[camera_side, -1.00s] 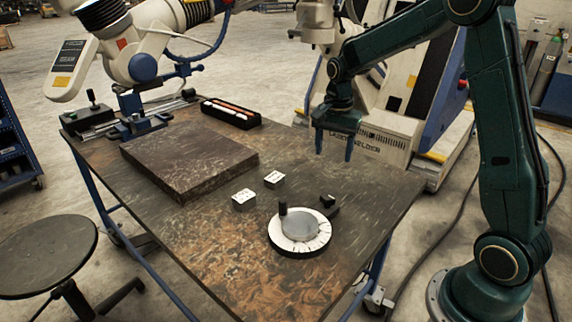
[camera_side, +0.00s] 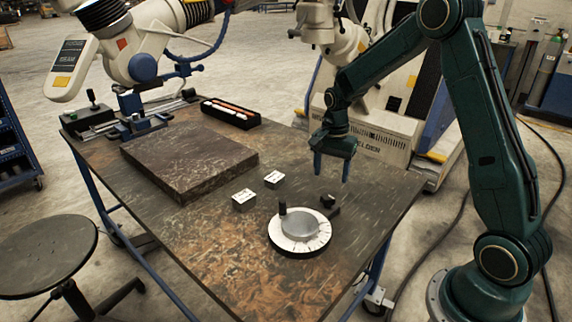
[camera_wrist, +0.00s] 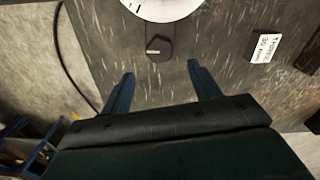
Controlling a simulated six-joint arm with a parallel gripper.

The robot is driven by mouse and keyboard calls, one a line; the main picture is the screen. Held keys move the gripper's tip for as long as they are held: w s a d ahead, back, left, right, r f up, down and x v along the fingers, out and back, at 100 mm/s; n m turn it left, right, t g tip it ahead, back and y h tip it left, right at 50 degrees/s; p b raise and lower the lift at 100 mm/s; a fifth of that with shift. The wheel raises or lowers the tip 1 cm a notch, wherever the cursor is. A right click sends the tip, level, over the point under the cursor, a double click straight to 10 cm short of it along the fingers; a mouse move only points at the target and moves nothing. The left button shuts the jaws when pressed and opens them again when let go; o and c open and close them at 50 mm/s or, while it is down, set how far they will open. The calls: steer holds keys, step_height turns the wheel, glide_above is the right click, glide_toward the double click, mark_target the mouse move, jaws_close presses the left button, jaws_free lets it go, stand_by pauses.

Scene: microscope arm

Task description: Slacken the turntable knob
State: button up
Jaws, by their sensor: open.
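The turntable (camera_side: 300,236) is a round white dial with tick marks and a grey raised centre, on the front right of the table. A short dark post (camera_side: 283,208) stands at its rim. A small black knob (camera_side: 328,200) sits on a dark bracket at its back right edge. In the wrist view the knob (camera_wrist: 155,46) lies ahead of my fingers, just below the white dial (camera_wrist: 160,8). My gripper (camera_side: 331,176) is open and empty, pointing down above the table behind the knob. Its two blue fingers also show in the wrist view (camera_wrist: 160,92), apart from the knob.
Two small white-topped blocks (camera_side: 258,189) lie left of the turntable. A thick dark slab (camera_side: 188,158) and a black tray of rods (camera_side: 230,112) are farther back. The table's right edge is near my gripper. A white robot arm (camera_side: 140,45) hangs over the back left.

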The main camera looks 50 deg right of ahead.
mark_target(329, 195)
step_height(329, 195, down, 8)
steer(key=shift+r, duration=0.25)
steer(key=c, duration=1)
